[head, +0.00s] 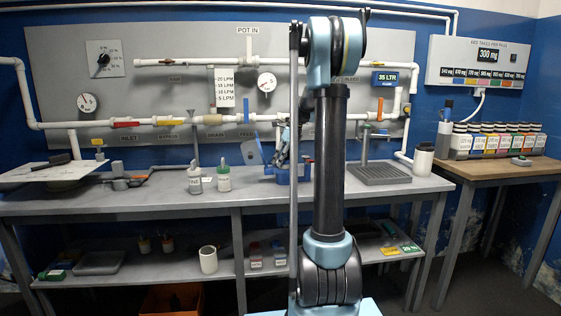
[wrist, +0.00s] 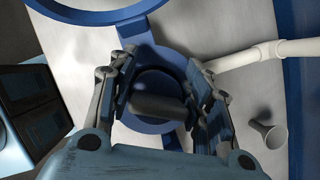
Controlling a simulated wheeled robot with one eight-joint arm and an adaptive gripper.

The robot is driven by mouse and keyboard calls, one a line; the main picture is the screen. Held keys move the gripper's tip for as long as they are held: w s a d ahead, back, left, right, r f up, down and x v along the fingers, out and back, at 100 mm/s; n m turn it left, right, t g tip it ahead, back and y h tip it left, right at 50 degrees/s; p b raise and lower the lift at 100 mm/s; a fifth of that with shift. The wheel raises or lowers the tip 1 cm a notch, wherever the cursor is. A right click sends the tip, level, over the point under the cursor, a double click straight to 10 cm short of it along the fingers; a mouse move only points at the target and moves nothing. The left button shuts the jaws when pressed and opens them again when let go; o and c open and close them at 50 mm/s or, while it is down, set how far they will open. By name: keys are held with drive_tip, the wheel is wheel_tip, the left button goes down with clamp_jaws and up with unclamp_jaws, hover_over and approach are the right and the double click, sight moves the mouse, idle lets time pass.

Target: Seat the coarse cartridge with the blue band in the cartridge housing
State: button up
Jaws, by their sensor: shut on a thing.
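In the wrist view my gripper (wrist: 160,88) is shut on a dark grey, rounded thing (wrist: 158,108), seemingly the cartridge. Its blue band cannot be made out. Behind and below it is a round blue rim (wrist: 172,57), seemingly the cartridge housing, with a dark opening. The held thing overlaps this opening; I cannot tell how deep it sits or whether it touches the rim. In the head view my gripper (head: 283,148) points down over the blue housing (head: 284,176) on the grey bench, partly hidden by my arm.
A larger blue ring (wrist: 93,9) and a white pipe (wrist: 262,52) lie near the gripper. On the bench (head: 120,202), two small bottles (head: 195,180) stand left of the housing.

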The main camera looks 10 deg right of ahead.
drive_tip(key=shift+d, duration=0.1)
drive_tip(key=o, duration=1.4)
drive_tip(key=v, duration=1.2)
drive_tip(key=s+a+f+n, duration=0.2)
drive_tip(key=s+n, duration=0.3)
drive_tip(key=s, duration=0.5)
drive_tip(key=s+f+n+h, duration=0.1)
drive_tip(key=s+f+n, duration=0.5)
drive_tip(key=s+f, duration=0.2)
drive_tip(key=s+f+n+h, duration=0.1)
drive_tip(key=s+f+n, duration=0.5)
drive_tip(key=s, duration=0.7)
drive_tip(key=s+a+f+n+h, duration=0.1)
drive_tip(key=s+f+n+h, duration=0.1)
drive_tip(key=s+f+n, duration=0.5)
drive_tip(key=shift+s+a+f, duration=0.1)
drive_tip(key=shift+s+f, duration=0.7)
drive_tip(key=shift+s, duration=0.3)
drive_tip(key=shift+s+f, duration=0.75)
drive_tip(key=shift+s, duration=0.4)
